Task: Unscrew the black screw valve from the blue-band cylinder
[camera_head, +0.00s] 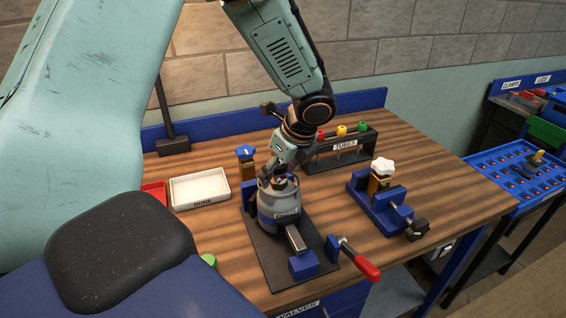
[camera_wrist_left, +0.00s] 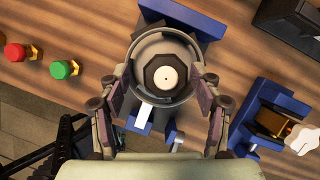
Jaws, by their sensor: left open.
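The grey cylinder (camera_head: 280,204) with a label stands upright in a blue clamp on a black plate, at the middle of the bench. In the left wrist view, the black screw valve (camera_wrist_left: 165,76) with a white centre sits inside the cylinder's round collar. My left gripper (camera_head: 278,178) is right over the cylinder's top and mostly hides the valve in the head view. In the wrist view its open fingers (camera_wrist_left: 163,84) stand on either side of the valve and collar; contact cannot be told. My right gripper is not in view.
A white tray (camera_head: 200,188) marked DONE and a red tray (camera_head: 155,192) lie to the left. The TUBES rack (camera_head: 341,152) is behind. A blue fixture (camera_head: 385,211) with a white star knob (camera_head: 382,166) stands right. A red-handled clamp lever (camera_head: 366,268) sticks out in front.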

